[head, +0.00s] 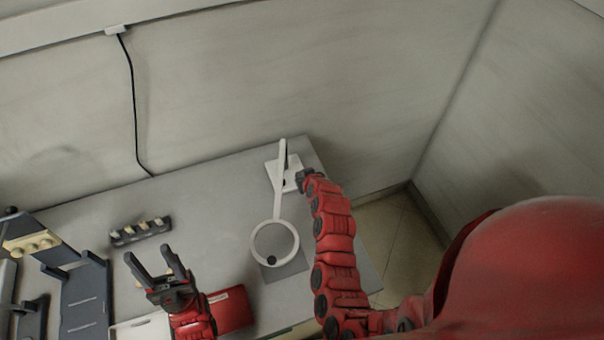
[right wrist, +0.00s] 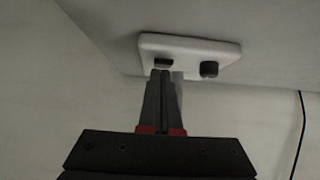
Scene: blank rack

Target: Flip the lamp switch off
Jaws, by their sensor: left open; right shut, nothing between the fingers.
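A white lamp with a ring-shaped head (head: 257,229) stands on the grey table, with a slim white arm rising from a flat white base (head: 272,170). In the right wrist view the white base (right wrist: 190,45) carries two dark knobs, a left one (right wrist: 162,63) and a right one (right wrist: 209,69). My right gripper (head: 303,177) is beside the base; in its wrist view the shut, empty fingers (right wrist: 162,75) reach the left knob. I cannot tell whether they touch it. My left gripper (head: 149,254) is open and empty above the table, left of the lamp.
A dark rack (head: 85,295) stands on the left. A small dark holder (head: 140,231) with several pale pieces lies behind my left gripper. A red object (head: 231,309) lies near the front. A dark square (head: 288,268) is under the ring. A black cable (head: 133,100) runs down the wall.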

